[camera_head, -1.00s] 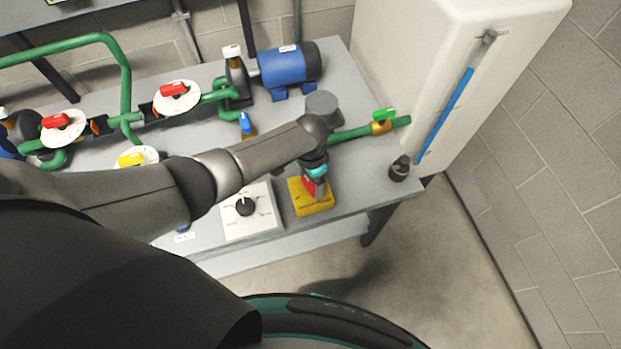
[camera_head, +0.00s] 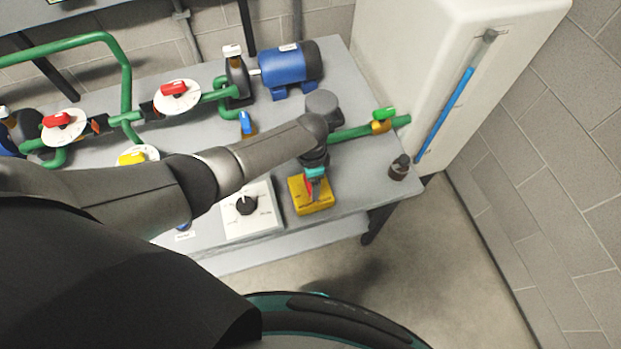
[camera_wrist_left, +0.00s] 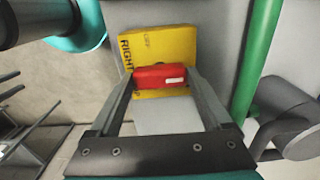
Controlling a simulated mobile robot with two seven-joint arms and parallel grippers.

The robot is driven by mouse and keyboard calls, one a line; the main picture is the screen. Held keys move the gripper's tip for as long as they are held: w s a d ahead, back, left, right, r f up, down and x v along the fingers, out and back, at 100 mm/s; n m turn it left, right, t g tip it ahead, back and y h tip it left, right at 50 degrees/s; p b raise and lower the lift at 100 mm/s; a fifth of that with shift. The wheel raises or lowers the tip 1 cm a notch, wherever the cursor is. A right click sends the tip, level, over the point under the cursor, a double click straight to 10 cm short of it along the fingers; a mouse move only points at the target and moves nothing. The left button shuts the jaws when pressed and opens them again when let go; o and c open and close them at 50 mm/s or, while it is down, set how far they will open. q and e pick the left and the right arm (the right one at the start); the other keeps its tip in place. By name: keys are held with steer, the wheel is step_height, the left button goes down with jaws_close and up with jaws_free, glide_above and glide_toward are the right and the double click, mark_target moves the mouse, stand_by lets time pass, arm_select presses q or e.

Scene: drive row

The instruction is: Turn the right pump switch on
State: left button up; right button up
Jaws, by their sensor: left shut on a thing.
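The right pump switch is a yellow box (camera_head: 321,207) at the front right of the bench, with a red lever (camera_head: 309,187) on top. In the left wrist view, the yellow box (camera_wrist_left: 165,45) shows the word "RIGHT", and the red lever (camera_wrist_left: 150,78) with a small white mark lies between the fingers. My left gripper (camera_head: 313,186) reaches down over the box from above. In the left wrist view, my left gripper (camera_wrist_left: 163,77) is shut on the red lever, one finger at each end. The wrist partly hides the lever in the head view. My right gripper is not in view.
A white plate with a black knob (camera_head: 246,204) sits left of the box. A green-handled valve (camera_head: 383,114) and green pipe (camera_head: 350,133) are behind it. A small dark bottle-like part (camera_head: 399,168) stands at right. A white tank (camera_head: 400,60) bounds the bench.

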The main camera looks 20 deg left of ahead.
arm_select(q)
steer(key=o, duration=1.2)
steer(key=shift+c, duration=0.2)
steer(key=shift+r, duration=0.5)
step_height(320, 180, up, 14)
steer(key=p, duration=0.4)
steer(key=shift+r, duration=0.15)
